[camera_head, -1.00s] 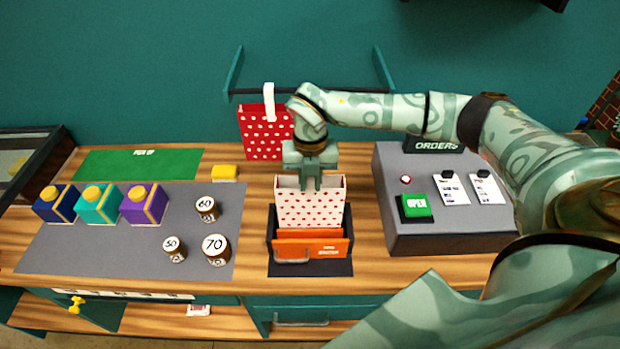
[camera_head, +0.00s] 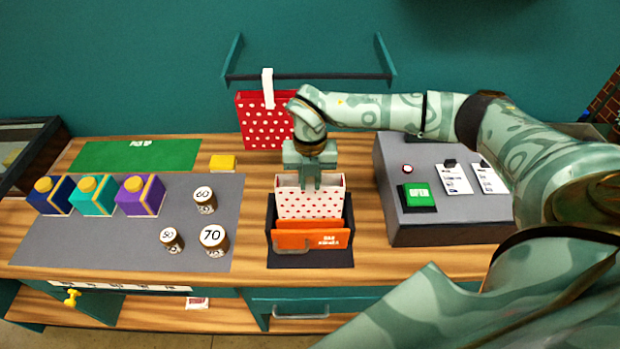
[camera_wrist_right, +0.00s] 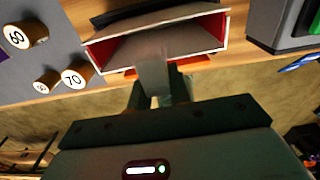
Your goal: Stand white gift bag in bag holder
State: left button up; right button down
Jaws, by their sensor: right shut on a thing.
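The white gift bag (camera_head: 310,204) has red dots and stands upright inside the bag holder (camera_head: 310,262), a dark frame with an orange front on the counter. My right gripper (camera_head: 309,187) points down at the bag's top and is shut on it. In the right wrist view, the gripper (camera_wrist_right: 158,98) is at a pale strip by the open mouth of the white gift bag (camera_wrist_right: 165,22). The bag's lower part is hidden behind the orange front. My left gripper is not in view.
A red dotted bag (camera_head: 262,125) hangs behind from a wall rail (camera_head: 310,77). The orders console (camera_head: 440,232) stands to the right. Several colored boxes (camera_head: 92,196) and labelled jars (camera_head: 213,240) sit to the left. A yellow block (camera_head: 222,163) lies behind the jars.

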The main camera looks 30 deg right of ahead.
jog(key=c, duration=1.2)
grip_release()
jog(key=shift+r, duration=0.1)
notch_tip(320, 180, up, 16)
jog(key=b, duration=0.1)
jog(key=shift+w+d, duration=0.15)
jog(key=shift+w, duration=0.1)
